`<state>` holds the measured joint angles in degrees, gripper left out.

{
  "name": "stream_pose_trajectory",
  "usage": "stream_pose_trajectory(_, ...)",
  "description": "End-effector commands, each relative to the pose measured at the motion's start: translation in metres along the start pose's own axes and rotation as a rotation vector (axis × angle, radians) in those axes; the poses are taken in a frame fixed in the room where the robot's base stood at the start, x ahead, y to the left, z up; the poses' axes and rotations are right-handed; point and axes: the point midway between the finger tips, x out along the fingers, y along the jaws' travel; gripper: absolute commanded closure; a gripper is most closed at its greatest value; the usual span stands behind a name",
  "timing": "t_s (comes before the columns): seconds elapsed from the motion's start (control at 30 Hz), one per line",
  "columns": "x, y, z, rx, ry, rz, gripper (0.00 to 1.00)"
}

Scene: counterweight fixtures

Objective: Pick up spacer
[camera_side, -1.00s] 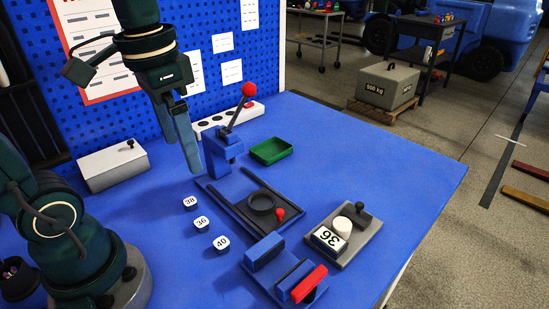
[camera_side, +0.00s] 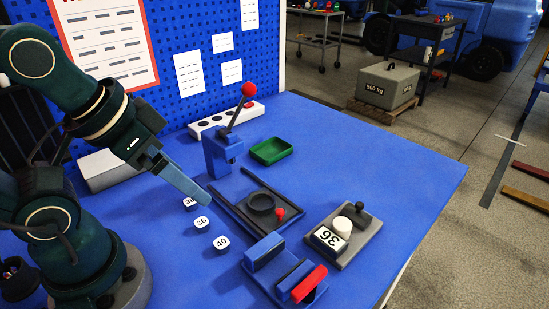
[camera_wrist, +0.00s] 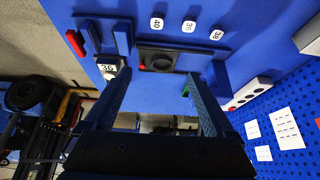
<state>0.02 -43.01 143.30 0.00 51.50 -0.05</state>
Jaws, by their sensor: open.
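Three small white spacers stand in a row on the blue table. They are marked 38 (camera_side: 188,204), 36 (camera_side: 202,225) and 40 (camera_side: 221,245). The 38 is partly hidden behind my fingers in the side view. All show at the top of the wrist view: 40 (camera_wrist: 156,23), 36 (camera_wrist: 189,26) and 38 (camera_wrist: 216,34). My gripper (camera_side: 205,201) is tilted, with its fingers pointing down and right, its tips close to the 38 and 36 in the picture. In the wrist view my gripper (camera_wrist: 159,76) has its fingers apart with nothing between them.
A blue lever press (camera_side: 222,152) with a red knob stands behind a dark railed fixture (camera_side: 262,204). A blue clamp block with a red handle (camera_side: 308,284) is in front. A plate bearing a "36" card (camera_side: 329,239) lies right. A green tray (camera_side: 271,150) is empty.

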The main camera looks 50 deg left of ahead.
Motion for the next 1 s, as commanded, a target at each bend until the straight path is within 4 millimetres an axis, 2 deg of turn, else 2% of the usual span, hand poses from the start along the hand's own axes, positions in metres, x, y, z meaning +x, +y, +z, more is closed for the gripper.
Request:
stream_pose_trajectory(0.37,0.0,0.0,0.001,0.01,-0.005,0.0,0.32)
stream_pose_trajectory(0.47,-0.003,-0.009,0.003,0.079,-0.027,-0.039,0.32)
stream_pose_trajectory(0.77,0.011,-0.03,0.007,0.454,-0.316,-0.149,0.32)
stream_pose_trajectory(1.0,0.035,-0.035,0.004,0.831,-0.58,-0.229,0.32)
